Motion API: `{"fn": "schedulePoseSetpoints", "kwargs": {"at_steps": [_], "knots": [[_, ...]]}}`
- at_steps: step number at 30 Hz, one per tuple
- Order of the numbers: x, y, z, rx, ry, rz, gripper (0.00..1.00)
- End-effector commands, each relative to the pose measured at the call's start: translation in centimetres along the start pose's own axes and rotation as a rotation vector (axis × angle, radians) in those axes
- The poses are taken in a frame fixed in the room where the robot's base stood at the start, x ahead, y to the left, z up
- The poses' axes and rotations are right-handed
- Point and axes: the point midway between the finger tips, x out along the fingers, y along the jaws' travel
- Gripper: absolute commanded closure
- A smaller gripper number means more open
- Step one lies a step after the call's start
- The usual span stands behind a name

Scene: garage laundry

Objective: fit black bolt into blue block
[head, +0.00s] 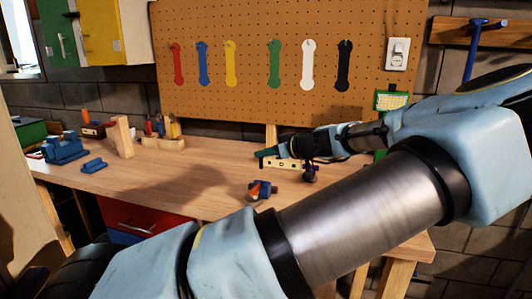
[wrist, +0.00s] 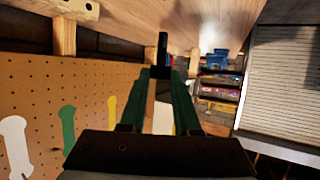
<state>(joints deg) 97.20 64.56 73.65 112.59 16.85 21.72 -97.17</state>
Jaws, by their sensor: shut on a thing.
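My gripper (head: 267,153) is raised above the workbench, its green fingers pointing left in the head view. In the wrist view my gripper (wrist: 160,78) is shut on the black bolt (wrist: 162,52), whose dark shaft sticks out past the fingertips. The bolt is too small to make out clearly in the head view. On the bench below and apart from my gripper sits a small blue and orange piece (head: 265,189). A larger blue block (head: 66,149) and a small low blue block (head: 94,164) stand at the bench's left. I cannot tell which block takes the bolt.
The wooden workbench (head: 185,177) is clear between the left blocks and the blue and orange piece. A wooden holder with tools (head: 163,142) and an upright wooden block (head: 122,137) stand at the back. A pegboard (head: 260,90) with coloured wrenches rises behind. A wooden strip with holes lies behind my gripper.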

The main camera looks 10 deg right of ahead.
Motion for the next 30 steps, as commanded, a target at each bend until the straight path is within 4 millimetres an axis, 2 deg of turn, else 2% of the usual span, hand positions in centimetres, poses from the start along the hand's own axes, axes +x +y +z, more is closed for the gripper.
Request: {"fn": "schedulePoseSetpoints", "kwargs": {"at_steps": [30], "knots": [[2.3, 0.0, 5.6, -0.001, 0.0, 0.0, 1.0]]}}
